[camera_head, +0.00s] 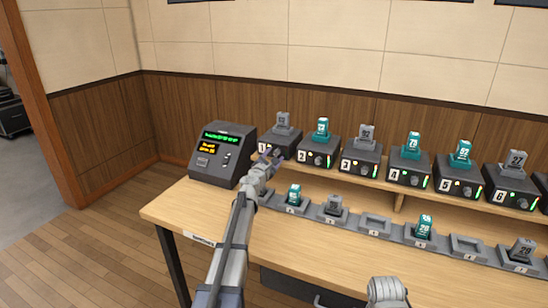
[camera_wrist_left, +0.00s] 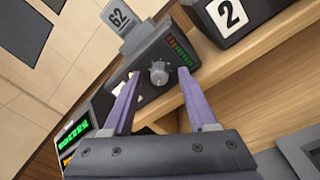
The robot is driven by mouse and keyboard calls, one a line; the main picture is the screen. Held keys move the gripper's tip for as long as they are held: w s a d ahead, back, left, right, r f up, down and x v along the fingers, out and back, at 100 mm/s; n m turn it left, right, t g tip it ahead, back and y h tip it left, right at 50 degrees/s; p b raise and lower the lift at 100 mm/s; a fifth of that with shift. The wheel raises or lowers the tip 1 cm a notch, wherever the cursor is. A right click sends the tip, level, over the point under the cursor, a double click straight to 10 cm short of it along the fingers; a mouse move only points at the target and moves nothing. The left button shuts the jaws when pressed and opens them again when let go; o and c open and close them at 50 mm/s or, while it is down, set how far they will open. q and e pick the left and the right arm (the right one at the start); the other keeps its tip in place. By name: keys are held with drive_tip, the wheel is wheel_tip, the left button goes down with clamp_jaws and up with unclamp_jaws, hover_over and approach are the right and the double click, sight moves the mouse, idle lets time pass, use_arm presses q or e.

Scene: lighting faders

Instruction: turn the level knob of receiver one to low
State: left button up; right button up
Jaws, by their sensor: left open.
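Receiver one (camera_head: 284,133) is a dark box at the left end of the shelf, with a grey pack (camera_head: 282,119) standing on top. In the left wrist view, this pack (camera_wrist_left: 122,17) reads 62. The level knob (camera_wrist_left: 158,72) is a small grey round knob on the front, beside a coloured light bar (camera_wrist_left: 179,51). My left gripper (camera_head: 271,157) is at the front of receiver one. In the left wrist view its two purple fingers (camera_wrist_left: 158,79) are open, one on each side of the knob, with visible gaps. The fingers partly hide the receiver's front, including its number label.
Receiver two (camera_wrist_left: 232,14) stands close on the right, with more receivers along the shelf. A console (camera_head: 222,152) with green and orange displays stands to the left. Several slots, some holding packs, line the table (camera_head: 185,208) below. The table's front left is clear.

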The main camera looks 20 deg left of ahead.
use_arm(q)
clamp_jaws()
idle(0.3)
drive_tip(key=shift+n, duration=0.8)
unclamp_jaws()
